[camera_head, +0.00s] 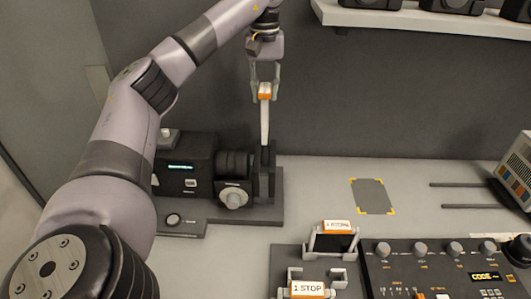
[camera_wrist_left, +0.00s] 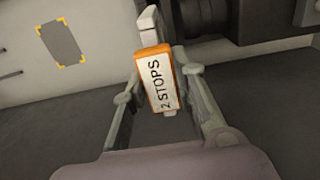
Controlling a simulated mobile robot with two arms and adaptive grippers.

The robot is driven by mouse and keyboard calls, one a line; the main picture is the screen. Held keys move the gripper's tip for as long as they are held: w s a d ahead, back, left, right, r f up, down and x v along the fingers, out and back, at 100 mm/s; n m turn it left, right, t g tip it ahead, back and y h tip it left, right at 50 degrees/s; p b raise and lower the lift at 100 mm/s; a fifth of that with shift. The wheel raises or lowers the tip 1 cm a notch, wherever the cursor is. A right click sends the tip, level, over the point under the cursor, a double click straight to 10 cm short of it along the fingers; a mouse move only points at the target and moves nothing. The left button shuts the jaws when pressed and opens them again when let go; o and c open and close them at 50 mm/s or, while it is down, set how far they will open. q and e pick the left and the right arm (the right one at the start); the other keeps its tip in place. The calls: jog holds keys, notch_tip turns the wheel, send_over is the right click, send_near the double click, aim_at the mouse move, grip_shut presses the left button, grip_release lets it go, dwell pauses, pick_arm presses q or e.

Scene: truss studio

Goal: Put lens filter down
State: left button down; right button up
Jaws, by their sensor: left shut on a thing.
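The lens filter (camera_head: 264,122) is a thin pale plate hanging upright, seen nearly edge-on, with an orange-edged tab on top. In the left wrist view its tab reads "2 STOPS" (camera_wrist_left: 160,82). My left gripper (camera_head: 264,93) points down with its fingers on either side of the tab, shut on it. The plate's lower end is just above or at the dark upright holder (camera_head: 271,182) beside the camera-like device (camera_head: 186,167). I cannot tell whether it touches the holder. My right gripper is not in view.
A rack (camera_head: 285,255) at the front holds a filter marked "1 STOP" (camera_head: 307,289) and another orange-edged filter (camera_head: 337,227). A control panel (camera_head: 440,262) stands to the right. A grey rectangle with yellow corners (camera_head: 372,196) marks a clear spot on the table. A shelf (camera_head: 430,21) is above.

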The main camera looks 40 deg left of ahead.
aim_at(265, 102)
pick_arm(q)
jog(key=f, duration=0.2)
jog(key=f+b, duration=0.1)
jog(key=shift+s+d, duration=0.3)
jog(key=shift+s, duration=0.1)
notch_tip(265, 102, down, 4)
jog(key=shift+r+p, duration=0.1)
jog(key=shift+p, duration=0.55)
jog(key=f, duration=0.4)
jog(key=shift+w+a+f+p, duration=0.1)
jog(key=shift+w+a+p, duration=0.15)
jog(key=shift+p, duration=0.1)
notch_tip(265, 102, down, 2)
jog(key=shift+s+d+f, duration=0.1)
jog(key=shift+d+f, duration=0.05)
jog(key=shift+f, duration=0.05)
notch_tip(265, 102, down, 4)
jog(key=shift+p, duration=0.65)
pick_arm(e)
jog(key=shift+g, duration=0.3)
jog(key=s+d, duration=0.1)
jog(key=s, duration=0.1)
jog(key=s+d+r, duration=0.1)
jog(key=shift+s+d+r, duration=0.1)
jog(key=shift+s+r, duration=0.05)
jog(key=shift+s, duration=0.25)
